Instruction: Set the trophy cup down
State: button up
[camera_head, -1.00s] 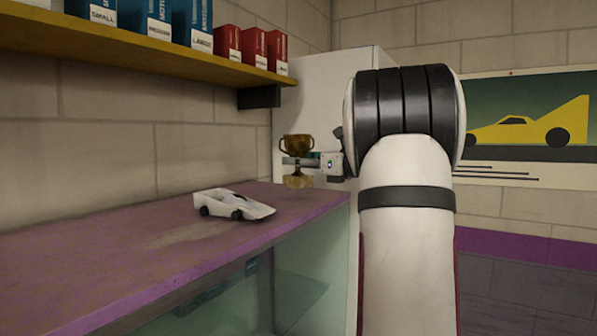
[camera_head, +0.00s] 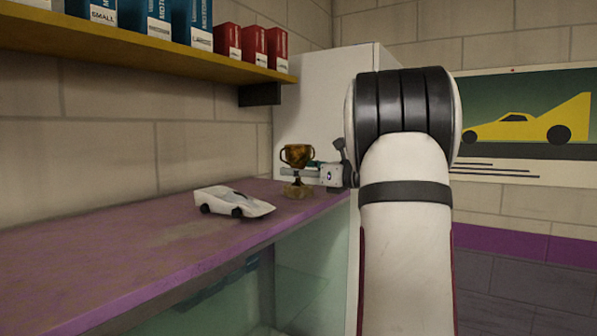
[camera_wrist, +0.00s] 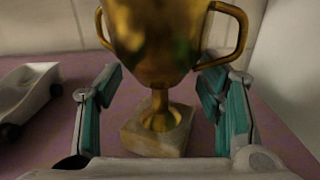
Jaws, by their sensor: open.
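The gold trophy cup (camera_head: 297,156) stands upright at the far right end of the purple-topped counter (camera_head: 150,245). Its square base looks to be resting on the surface. In the wrist view the trophy cup (camera_wrist: 160,40) fills the middle, with its base (camera_wrist: 150,135) on the purple top. My gripper (camera_head: 302,172) is at the trophy's stem. In the wrist view its teal-padded fingers (camera_wrist: 160,100) are open on either side of the stem, with gaps between pads and stem.
A white toy car (camera_head: 233,202) sits on the counter left of the trophy. A yellow shelf (camera_head: 130,50) with blue and red boxes hangs above. A tall white cabinet (camera_head: 325,105) stands behind the trophy. The near counter top is clear.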

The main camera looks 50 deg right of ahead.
jog(key=shift+r, duration=0.15)
jog(key=s+d+b, duration=0.1)
jog(key=s, duration=1.1)
jog(key=shift+d, duration=0.2)
